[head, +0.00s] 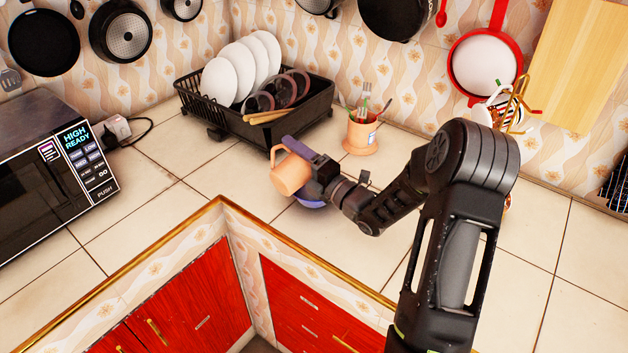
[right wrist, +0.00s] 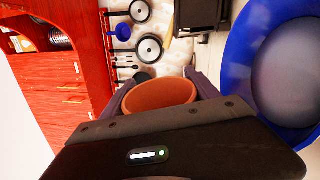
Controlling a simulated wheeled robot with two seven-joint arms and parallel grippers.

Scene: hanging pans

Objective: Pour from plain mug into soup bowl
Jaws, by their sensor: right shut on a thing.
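The plain peach-orange mug (head: 290,176) is held above the counter, tilted, with its handle toward the upper left. My right gripper (head: 303,160) is shut on it. In the right wrist view the mug (right wrist: 160,95) sits between the two fingers, its round end showing. In the right wrist view the bowl (right wrist: 236,80) fills the right side, with a blue rim and a paler inside. I cannot see whether anything is in the mug. My left gripper is not in view.
A black dish rack (head: 318,100) with white plates stands behind the mug. An orange utensil cup (head: 360,136) stands to the right of it. A microwave (head: 50,165) is at the left. The tiled counter is clear between microwave and mug.

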